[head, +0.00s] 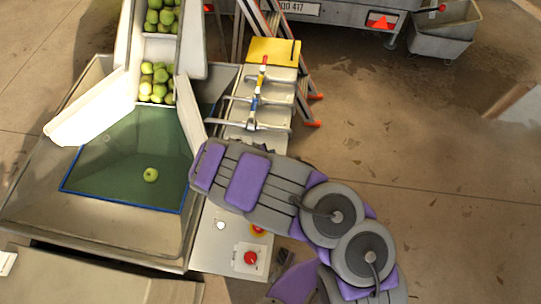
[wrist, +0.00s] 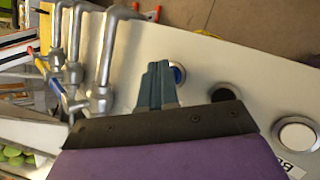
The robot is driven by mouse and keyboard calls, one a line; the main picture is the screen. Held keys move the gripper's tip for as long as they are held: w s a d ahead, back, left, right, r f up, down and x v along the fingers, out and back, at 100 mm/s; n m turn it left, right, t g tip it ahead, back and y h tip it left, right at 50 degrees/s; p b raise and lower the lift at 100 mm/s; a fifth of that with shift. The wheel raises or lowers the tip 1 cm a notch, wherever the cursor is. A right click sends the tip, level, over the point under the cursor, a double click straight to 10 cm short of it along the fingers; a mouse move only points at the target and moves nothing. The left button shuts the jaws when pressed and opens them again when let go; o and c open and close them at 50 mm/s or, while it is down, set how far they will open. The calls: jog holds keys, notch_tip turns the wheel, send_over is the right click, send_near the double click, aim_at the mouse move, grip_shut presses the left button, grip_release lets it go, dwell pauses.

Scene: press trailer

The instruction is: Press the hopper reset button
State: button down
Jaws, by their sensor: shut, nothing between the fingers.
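A pale control panel (wrist: 255,65) carries a row of round buttons in the wrist view. A blue button in a metal ring (wrist: 178,74) is partly hidden behind my gripper (wrist: 158,80). A dark button (wrist: 222,93) and a white button (wrist: 297,134) sit farther right. No legible label tells which one is the hopper reset. My gripper is shut and empty, its fingertips over the panel beside the blue button. I cannot tell whether they touch it. In the head view my arm covers this part of the panel and hides the fingertips.
Several metal lever handles (head: 255,100) stand on the panel beyond my arm. A red mushroom button (head: 250,258) and a white round button (head: 220,225) are at its near end. The green-lined hopper (head: 125,150) with one apple (head: 151,175) lies left; open floor (head: 450,160) lies right.

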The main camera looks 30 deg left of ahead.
jog(key=shift+f, duration=0.25)
dwell(0.6)
jog(key=shift+r+p, duration=0.4)
jog(key=shift+r, duration=0.4)
jog(key=shift+r+p, duration=1.75)
jog(key=shift+r, duration=0.8)
